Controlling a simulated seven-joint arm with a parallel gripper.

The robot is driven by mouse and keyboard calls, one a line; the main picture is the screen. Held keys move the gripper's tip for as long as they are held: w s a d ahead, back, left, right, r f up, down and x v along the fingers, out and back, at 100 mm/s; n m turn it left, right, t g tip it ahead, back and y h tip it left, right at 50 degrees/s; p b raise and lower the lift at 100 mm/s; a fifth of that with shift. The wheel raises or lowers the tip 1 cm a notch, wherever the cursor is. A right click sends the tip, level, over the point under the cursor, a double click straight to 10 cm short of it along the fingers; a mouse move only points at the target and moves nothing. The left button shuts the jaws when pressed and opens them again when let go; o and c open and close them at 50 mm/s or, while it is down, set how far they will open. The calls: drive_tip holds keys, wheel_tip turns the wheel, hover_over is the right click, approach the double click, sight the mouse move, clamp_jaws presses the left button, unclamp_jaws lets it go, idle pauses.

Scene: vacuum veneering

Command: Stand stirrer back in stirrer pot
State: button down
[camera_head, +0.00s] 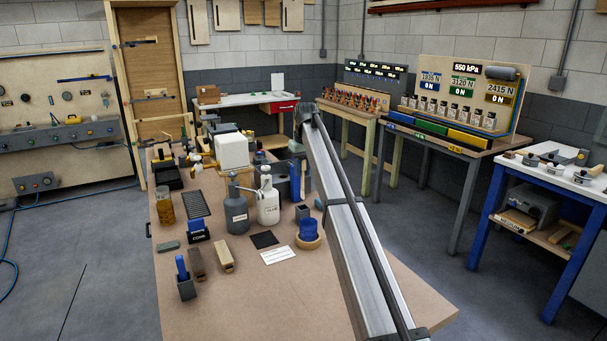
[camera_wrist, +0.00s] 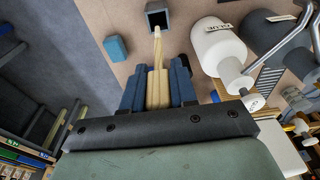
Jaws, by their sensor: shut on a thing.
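My gripper (camera_wrist: 157,72) has blue fingers and is shut on the stirrer (camera_wrist: 157,88), a pale wooden stick, in the wrist view. The stirrer's thin end sticks out past the fingertips toward the stirrer pot (camera_wrist: 158,16), a small dark square pot with an open top. In that view the tip overlaps the pot's near edge; I cannot tell whether it is above or inside the opening. In the head view my gripper (camera_head: 300,183) is pointing down above the pot (camera_head: 302,212), which stands on the brown bench. The stirrer is not clear there.
A white glue bottle (camera_head: 267,205) and a grey bottle (camera_head: 236,212) stand left of the pot. A teal block (camera_wrist: 116,47) lies close beside it. A blue cup in a wooden ring (camera_head: 308,240) stands in front. The bench's front right (camera_head: 300,300) is clear.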

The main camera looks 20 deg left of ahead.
sight(303, 191)
drive_tip(key=shift+s+d+f, duration=0.1)
drive_tip(key=shift+s+f, duration=0.05)
drive_tip(key=shift+f, duration=4.5)
drive_tip(key=c, duration=0.8)
unclamp_jaws()
